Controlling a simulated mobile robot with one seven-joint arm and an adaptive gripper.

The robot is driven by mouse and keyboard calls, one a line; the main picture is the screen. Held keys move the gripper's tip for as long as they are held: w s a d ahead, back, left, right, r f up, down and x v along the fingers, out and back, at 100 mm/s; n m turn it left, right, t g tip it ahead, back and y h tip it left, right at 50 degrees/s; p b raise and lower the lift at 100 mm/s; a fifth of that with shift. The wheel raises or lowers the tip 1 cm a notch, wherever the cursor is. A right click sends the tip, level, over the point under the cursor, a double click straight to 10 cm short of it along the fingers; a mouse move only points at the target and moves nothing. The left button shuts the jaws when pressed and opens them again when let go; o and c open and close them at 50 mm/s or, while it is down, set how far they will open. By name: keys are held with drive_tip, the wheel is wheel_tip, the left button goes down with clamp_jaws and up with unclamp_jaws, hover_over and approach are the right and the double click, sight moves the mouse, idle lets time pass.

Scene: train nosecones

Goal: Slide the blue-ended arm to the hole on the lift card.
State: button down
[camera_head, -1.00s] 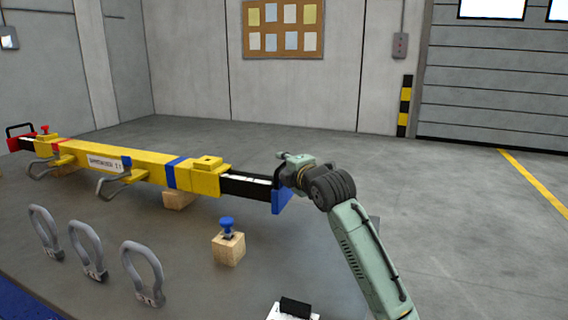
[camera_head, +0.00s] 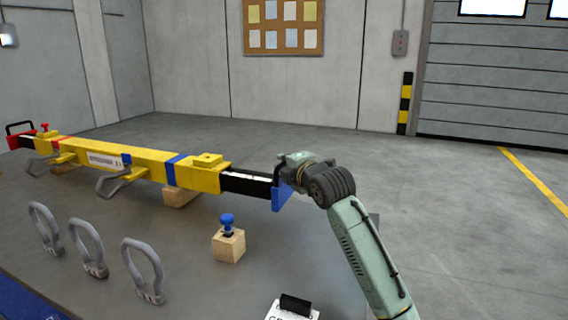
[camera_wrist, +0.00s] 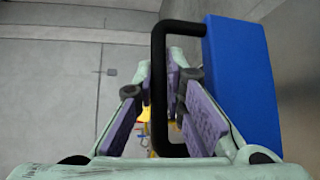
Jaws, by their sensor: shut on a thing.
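The blue-ended arm (camera_head: 247,183) is a black bar with white marks, sticking out of the right end of the yellow beam (camera_head: 140,166). Its blue end plate (camera_head: 283,194) also shows in the wrist view (camera_wrist: 243,80). My gripper (camera_head: 290,165) is at that end. In the wrist view my gripper (camera_wrist: 172,110) has its purple pads on either side of the black handle (camera_wrist: 158,90) and is shut on it. The lift card (camera_head: 288,312) is a white card under a black clip at the bottom edge, mostly cut off; its text cannot be read.
A blue-knobbed pin (camera_head: 227,222) stands in a wooden block (camera_head: 229,246) in front of the beam. Several grey shackles (camera_head: 143,270) stand at the front left of the table. A red-ended arm (camera_head: 20,138) is at the beam's far left. Floor right of the table is clear.

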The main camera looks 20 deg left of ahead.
drive_tip(key=shift+d, duration=0.2)
idle(0.5)
drive_tip(key=c, duration=1.7)
unclamp_jaws()
drive_tip(key=shift+o, duration=0.2)
drive_tip(key=v, duration=1.2)
drive_tip(key=shift+r, duration=0.1)
